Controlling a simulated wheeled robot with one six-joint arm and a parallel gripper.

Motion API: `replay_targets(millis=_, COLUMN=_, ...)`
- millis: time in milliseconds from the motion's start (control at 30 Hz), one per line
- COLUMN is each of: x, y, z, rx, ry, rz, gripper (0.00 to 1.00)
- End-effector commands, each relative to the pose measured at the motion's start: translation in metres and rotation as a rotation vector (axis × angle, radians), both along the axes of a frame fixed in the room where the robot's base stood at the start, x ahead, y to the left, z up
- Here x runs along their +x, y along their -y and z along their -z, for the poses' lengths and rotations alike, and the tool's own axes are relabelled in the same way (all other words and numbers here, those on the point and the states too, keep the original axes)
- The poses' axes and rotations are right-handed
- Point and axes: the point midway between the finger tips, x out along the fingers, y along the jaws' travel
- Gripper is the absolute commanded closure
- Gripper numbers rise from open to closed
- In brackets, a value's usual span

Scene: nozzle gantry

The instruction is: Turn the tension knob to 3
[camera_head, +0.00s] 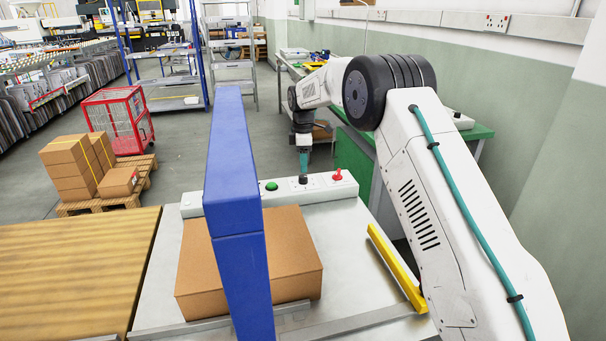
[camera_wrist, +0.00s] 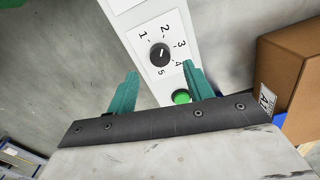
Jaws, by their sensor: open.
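The tension knob (camera_wrist: 160,55) is a round black knob on a white panel, with the numbers 1 to 5 printed around it. Its small white mark points up and slightly right, nearest the 2; the exact angle is hard to read. My gripper (camera_wrist: 160,70) is open, with one teal finger on either side below the knob in the wrist view. Neither finger visibly touches it. In the head view my gripper (camera_head: 303,160) points down over the dark knob (camera_head: 303,180) on the control box, and the gap between them is hard to judge.
A green button (camera_wrist: 181,97) sits close beside the right finger. A red switch (camera_head: 337,175) is at the box's right end. A cardboard box (camera_head: 295,250) lies in front of the control box, under a blue gantry post (camera_head: 232,170). A yellow rail (camera_head: 395,265) runs to the right.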

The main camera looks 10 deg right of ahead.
Motion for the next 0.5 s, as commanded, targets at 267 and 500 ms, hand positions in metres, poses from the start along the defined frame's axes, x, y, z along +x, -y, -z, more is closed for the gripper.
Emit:
replay_targets(millis=267, x=0.0, y=0.0, z=0.042, rx=0.0, ry=-0.001, rz=0.002, gripper=0.48)
replay_targets(millis=500, x=0.0, y=0.0, z=0.053, rx=0.0, ry=-0.001, rz=0.002, gripper=0.48)
